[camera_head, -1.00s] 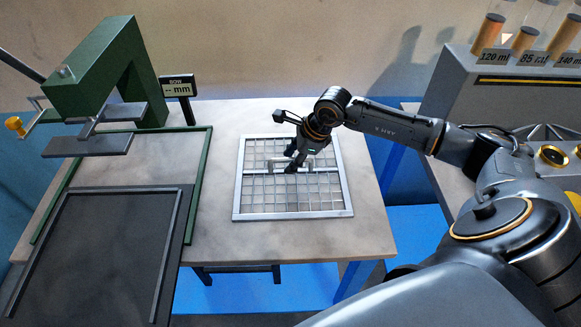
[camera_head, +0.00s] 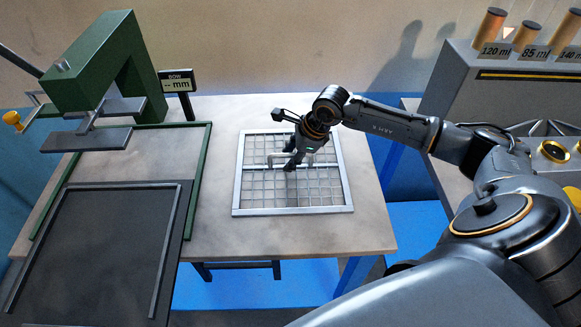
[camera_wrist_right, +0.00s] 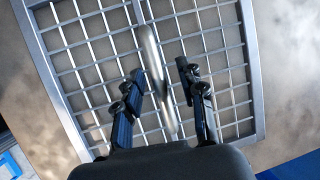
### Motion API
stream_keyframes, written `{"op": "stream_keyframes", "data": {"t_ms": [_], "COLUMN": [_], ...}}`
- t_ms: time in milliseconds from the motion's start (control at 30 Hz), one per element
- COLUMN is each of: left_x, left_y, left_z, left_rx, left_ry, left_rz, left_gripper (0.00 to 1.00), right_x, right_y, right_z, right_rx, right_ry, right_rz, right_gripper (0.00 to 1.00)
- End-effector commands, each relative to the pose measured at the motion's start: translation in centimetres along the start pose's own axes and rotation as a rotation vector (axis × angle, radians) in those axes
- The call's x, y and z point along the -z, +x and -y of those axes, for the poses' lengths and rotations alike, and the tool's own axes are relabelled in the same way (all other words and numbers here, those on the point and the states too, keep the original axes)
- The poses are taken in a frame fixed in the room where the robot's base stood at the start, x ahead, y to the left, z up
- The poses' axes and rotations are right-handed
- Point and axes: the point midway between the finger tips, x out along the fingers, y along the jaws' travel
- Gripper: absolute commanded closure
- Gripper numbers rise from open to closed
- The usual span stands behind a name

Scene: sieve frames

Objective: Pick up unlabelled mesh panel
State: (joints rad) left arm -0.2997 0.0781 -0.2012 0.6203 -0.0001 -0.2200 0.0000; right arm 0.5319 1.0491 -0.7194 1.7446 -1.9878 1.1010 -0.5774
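The mesh panel (camera_head: 344,185) lies flat on the pale table, a square wire grid in a silvery frame with a crossbar and a raised bar handle (camera_head: 276,157). I see no label on it. My right gripper (camera_head: 289,158) is low over the middle of the panel, at the handle. In the right wrist view the fingers (camera_wrist_right: 161,76) are spread, with the handle (camera_wrist_right: 152,58) between them and a gap visible on the right side. The gripper hides part of the handle in the head view. My left gripper is not in view.
A green press (camera_head: 110,62) with a green base frame (camera_head: 204,165) stands on the left of the table (camera_head: 290,238). A dark tray (camera_head: 85,250) is in front of it. A small display (camera_head: 177,82) stands behind. A grey machine (camera_head: 500,95) with orange-filled tubes is at right.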

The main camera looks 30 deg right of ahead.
Motion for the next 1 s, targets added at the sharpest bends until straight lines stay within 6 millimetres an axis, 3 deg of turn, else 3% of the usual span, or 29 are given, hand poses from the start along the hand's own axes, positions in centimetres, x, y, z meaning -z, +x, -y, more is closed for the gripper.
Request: {"op": "stream_keyframes", "data": {"t_ms": [367,567,1000], "left_x": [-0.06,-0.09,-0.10], "left_y": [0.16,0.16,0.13], "left_z": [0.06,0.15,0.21], "left_rx": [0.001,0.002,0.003], "left_ry": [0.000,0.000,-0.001], "left_rz": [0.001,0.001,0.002], "left_gripper": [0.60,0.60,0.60], "right_x": [0.03,0.04,-0.09], "right_y": [0.06,0.06,-0.05], "right_z": [0.00,-0.01,0.09], "right_rx": [0.000,0.000,0.003], "right_ry": [0.000,0.000,0.000], "right_rz": [0.000,0.000,0.003], "right_gripper": [0.61,1.00,1.00]}}
